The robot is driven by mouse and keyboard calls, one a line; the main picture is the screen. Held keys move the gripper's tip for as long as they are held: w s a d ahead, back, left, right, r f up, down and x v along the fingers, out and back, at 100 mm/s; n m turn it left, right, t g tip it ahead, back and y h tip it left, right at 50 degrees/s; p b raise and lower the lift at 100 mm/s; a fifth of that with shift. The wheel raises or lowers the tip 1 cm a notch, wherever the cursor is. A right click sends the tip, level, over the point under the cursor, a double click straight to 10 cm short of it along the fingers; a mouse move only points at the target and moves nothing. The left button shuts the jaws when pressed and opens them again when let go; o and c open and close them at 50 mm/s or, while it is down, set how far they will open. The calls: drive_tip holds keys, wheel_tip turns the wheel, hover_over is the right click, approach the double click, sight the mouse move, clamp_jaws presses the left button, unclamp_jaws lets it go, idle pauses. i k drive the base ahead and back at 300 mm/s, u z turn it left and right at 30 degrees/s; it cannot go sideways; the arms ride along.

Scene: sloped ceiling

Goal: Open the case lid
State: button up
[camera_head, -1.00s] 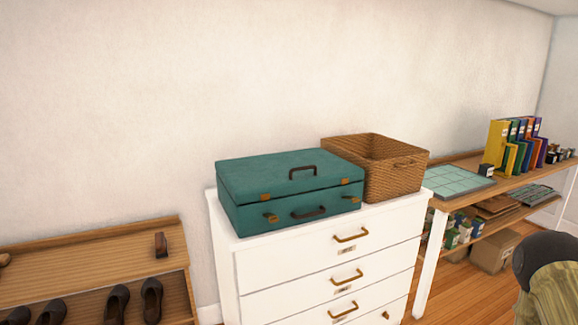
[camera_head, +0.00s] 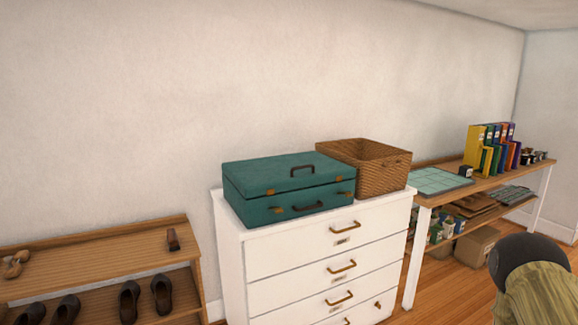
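A teal case (camera_head: 262,203) lies flat on top of a white chest of drawers (camera_head: 236,246), towards its left side. Part of my own arm shows at the lower right, well apart from the case. My gripper is not in view.
A wicker basket (camera_head: 376,175) stands right behind the case's right end. A wooden shoe rack (camera_head: 100,258) is to the left. A desk (camera_head: 490,178) with folders (camera_head: 490,145) and a green cutting mat (camera_head: 440,180) is to the right. Wooden floor shows at lower right.

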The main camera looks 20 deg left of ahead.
sight(260, 177)
drive_tip(key=u, duration=0.9)
drive_tip(key=i, duration=0.45)
drive_tip(key=u, duration=0.4)
